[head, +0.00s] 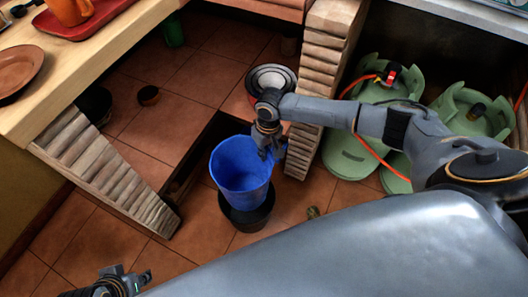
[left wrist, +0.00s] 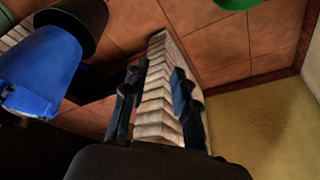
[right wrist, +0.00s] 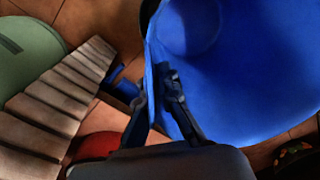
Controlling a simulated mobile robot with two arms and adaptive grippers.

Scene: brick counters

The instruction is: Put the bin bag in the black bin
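The blue bin bag (head: 238,172) is open at the top and hangs from my right gripper (head: 268,150). In the right wrist view, the fingers (right wrist: 158,85) pinch the rim of the bag (right wrist: 235,75). The black bin (head: 250,218) stands on the floor under the bag, which hides most of its mouth. The left wrist view also shows the bag (left wrist: 40,72) against the bin (left wrist: 78,22); I cannot tell whether its bottom is inside. My left gripper (head: 142,279) is empty at the lower left, and its fingers (left wrist: 155,90) are apart.
A brick divider (head: 105,170) stands left of the bin and a brick pillar (head: 315,90) behind it to the right. Green gas cylinders (head: 352,157) with an orange hose stand at the right. A wooden counter (head: 95,62) holds a red tray and a brown plate.

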